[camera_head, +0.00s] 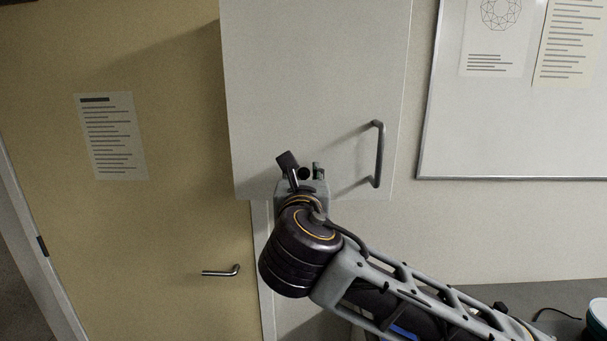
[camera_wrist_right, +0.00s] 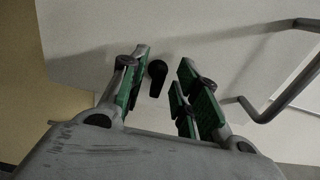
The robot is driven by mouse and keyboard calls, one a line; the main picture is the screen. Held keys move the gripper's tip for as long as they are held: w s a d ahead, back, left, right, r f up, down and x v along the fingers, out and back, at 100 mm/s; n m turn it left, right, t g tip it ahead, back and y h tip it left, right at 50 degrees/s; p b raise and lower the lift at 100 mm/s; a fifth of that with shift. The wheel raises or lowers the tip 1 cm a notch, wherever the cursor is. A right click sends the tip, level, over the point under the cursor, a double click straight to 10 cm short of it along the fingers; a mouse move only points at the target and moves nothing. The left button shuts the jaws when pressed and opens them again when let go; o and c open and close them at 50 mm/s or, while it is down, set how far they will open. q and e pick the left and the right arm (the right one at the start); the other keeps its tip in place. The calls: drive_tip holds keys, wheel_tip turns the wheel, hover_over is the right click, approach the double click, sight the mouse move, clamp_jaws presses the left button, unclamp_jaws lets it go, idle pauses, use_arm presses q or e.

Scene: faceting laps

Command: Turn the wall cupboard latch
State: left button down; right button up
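The wall cupboard (camera_head: 310,80) is a pale box on the wall with a grey bar handle (camera_head: 379,155) at the right of its front. The handle also shows at the right of the wrist view (camera_wrist_right: 285,98). A small black latch (camera_wrist_right: 157,78) sits low on the cupboard in the wrist view. My right gripper (camera_head: 302,165) is at the cupboard's lower edge, left of the handle. In the wrist view its green-padded fingers (camera_wrist_right: 163,58) are apart, with the latch showing between them and a gap on each side. In the head view the gripper mostly hides the latch. My left gripper is not in view.
A tan door (camera_head: 170,230) with a lever handle (camera_head: 222,271) and a posted sheet (camera_head: 111,136) is at the left. A whiteboard (camera_head: 500,130) hangs at the right. A grey counter (camera_head: 565,295) is at the lower right. The wall below the whiteboard is clear.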

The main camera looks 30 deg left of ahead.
drive_tip(key=shift+w+a, duration=0.15)
drive_tip(key=shift+w, duration=0.1)
clamp_jaws()
